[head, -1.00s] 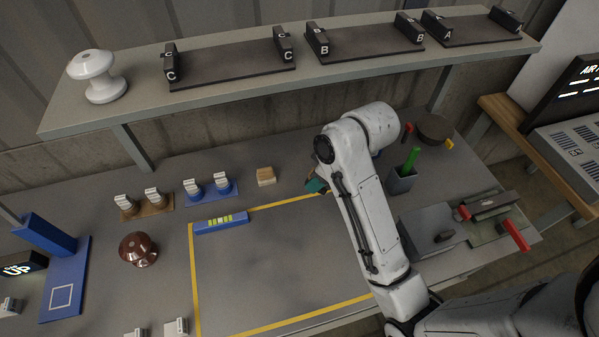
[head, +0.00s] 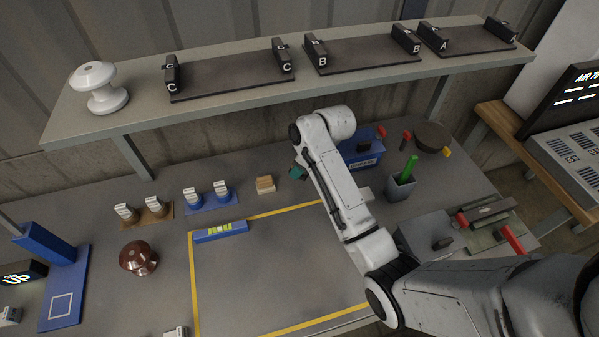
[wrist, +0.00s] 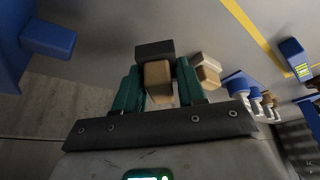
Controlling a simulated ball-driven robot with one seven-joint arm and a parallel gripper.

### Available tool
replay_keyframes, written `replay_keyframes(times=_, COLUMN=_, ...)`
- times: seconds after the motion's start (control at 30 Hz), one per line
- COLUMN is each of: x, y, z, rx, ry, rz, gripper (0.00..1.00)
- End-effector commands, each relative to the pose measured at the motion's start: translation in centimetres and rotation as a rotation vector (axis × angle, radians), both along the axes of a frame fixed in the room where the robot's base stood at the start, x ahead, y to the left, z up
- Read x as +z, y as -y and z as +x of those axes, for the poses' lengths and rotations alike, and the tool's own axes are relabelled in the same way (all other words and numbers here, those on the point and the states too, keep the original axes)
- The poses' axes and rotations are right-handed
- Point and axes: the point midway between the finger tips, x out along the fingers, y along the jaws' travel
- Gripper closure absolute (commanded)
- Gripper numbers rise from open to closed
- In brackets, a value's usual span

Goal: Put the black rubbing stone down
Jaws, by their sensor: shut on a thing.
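The black rubbing stone (wrist: 155,50), a dark block on a tan handle block (wrist: 158,78), is between the teal fingers of my gripper (wrist: 157,70) in the wrist view. The gripper is shut on the tan part, with the dark part beyond the fingertips. In the head view my gripper (head: 298,173) is at the back of the bench, right of a similar pale-and-tan block (head: 265,184). That block also shows in the wrist view (wrist: 207,70), beside the right finger and apart from it. The held stone is mostly hidden in the head view. I cannot tell whether it touches the bench.
A yellow-outlined area (head: 270,270) of bare bench lies in front, with a blue level (head: 220,231) at its back left corner. A blue box (head: 364,150) and a grey cup with a green item (head: 400,188) stand to the right. A shelf (head: 230,88) overhangs the back.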

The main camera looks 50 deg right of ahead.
Motion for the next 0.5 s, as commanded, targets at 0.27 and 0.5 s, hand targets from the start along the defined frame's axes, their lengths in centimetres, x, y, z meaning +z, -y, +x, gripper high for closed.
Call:
replay_keyframes(times=0.27, x=-2.6, y=0.3, z=0.5, rx=-0.001, ry=-0.003, rz=0.001, gripper=0.93)
replay_keyframes(times=0.5, x=-3.9, y=0.2, z=0.6, rx=0.001, ry=0.001, rz=-0.001, gripper=0.93)
